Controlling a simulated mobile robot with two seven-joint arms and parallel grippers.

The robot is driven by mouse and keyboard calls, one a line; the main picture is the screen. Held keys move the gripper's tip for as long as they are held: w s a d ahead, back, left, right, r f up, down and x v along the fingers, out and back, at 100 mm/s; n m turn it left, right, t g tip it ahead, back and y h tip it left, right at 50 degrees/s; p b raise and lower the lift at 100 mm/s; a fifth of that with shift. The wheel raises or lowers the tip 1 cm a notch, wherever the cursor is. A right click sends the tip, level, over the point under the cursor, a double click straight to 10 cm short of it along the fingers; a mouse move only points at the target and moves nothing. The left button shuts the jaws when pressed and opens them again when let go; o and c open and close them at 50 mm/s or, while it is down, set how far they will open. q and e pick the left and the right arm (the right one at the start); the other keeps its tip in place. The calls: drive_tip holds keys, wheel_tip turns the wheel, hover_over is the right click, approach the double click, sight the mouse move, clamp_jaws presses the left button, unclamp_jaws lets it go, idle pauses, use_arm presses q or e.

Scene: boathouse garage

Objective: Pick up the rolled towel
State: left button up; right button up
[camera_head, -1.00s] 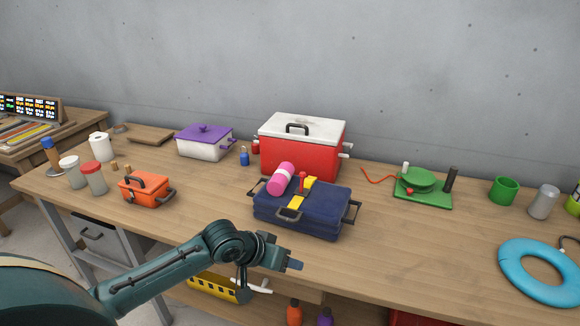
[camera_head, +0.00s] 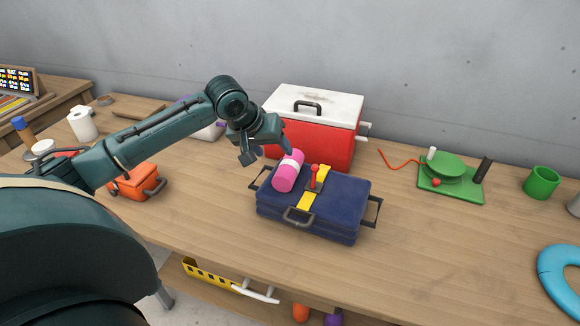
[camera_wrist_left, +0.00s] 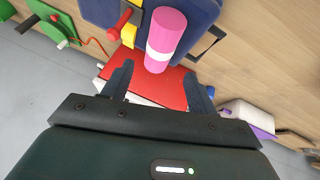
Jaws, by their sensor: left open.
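The rolled towel (camera_head: 288,171) is a pink roll with a white band. It lies on top of the left part of a dark blue case (camera_head: 335,212) in the head view. My left gripper (camera_head: 266,156) is open, up and to the left of the towel, apart from it. In the left wrist view the towel (camera_wrist_left: 165,38) shows beyond the two spread fingers of my left gripper (camera_wrist_left: 158,84), with nothing between the fingertips. My right gripper is not in view.
Beside the towel on the case are a yellow strap (camera_head: 308,200) and a red knob (camera_head: 315,175). A red cooler with a white lid (camera_head: 325,100) stands close behind. An orange toolbox (camera_head: 136,182) is left. Bare tabletop (camera_head: 410,255) lies to the right.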

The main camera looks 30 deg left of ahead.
sight(285, 165)
use_arm(q)
drive_tip(key=x, duration=1)
drive_tip(key=shift+w+a+f+p, duration=0.1)
drive_tip(key=shift+w+f+p, duration=0.05)
drive_tip(key=shift+f+p, duration=0.2)
drive_tip(key=shift+f+p, duration=0.15)
drive_tip(key=shift+p, duration=0.2)
drive_tip(key=shift+c, duration=0.4)
drive_tip(key=c, duration=0.7)
